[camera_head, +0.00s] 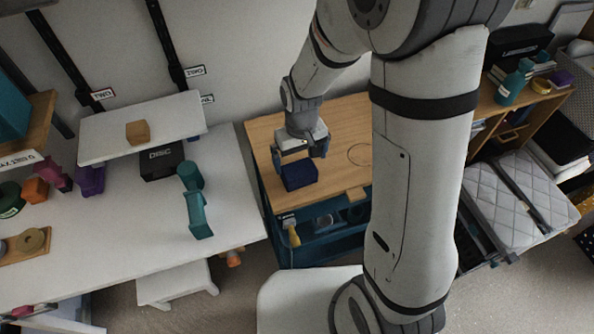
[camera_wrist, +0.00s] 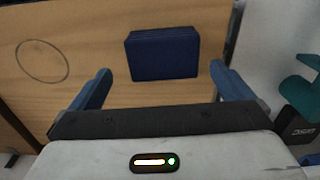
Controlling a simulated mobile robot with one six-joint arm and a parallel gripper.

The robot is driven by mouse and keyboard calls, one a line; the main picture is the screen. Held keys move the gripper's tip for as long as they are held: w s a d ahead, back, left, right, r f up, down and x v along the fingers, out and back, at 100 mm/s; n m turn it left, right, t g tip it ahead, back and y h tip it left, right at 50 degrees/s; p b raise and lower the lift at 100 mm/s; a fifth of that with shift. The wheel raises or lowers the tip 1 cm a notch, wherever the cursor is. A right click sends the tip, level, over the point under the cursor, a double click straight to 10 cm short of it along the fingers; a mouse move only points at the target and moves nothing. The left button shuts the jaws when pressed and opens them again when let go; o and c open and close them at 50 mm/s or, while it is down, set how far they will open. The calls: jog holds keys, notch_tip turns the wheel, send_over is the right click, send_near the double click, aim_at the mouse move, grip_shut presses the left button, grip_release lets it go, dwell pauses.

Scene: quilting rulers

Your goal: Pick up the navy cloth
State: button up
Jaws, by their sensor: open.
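The navy cloth (camera_head: 299,174) is a folded dark blue block lying on the wooden top of a teal cabinet (camera_head: 262,140), near its left front part. In the wrist view the navy cloth (camera_wrist: 162,53) lies ahead of and between my two blue fingers. My gripper (camera_head: 300,152) is above the cloth, pointing down. In the wrist view my gripper (camera_wrist: 162,82) is open, with nothing between its fingers. The cloth appears apart from both fingers.
A white table (camera_head: 240,215) stands left, holding a teal object (camera_head: 197,213) and a black box (camera_head: 160,163). A wooden shelf (camera_head: 488,106) stands right.

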aim_at(299, 169)
jog(key=f, duration=0.6)
jog(key=shift+s+a, duration=0.2)
jog(key=shift+s, duration=0.05)
jog(key=shift+r, duration=0.1)
jog(key=c, duration=0.9)
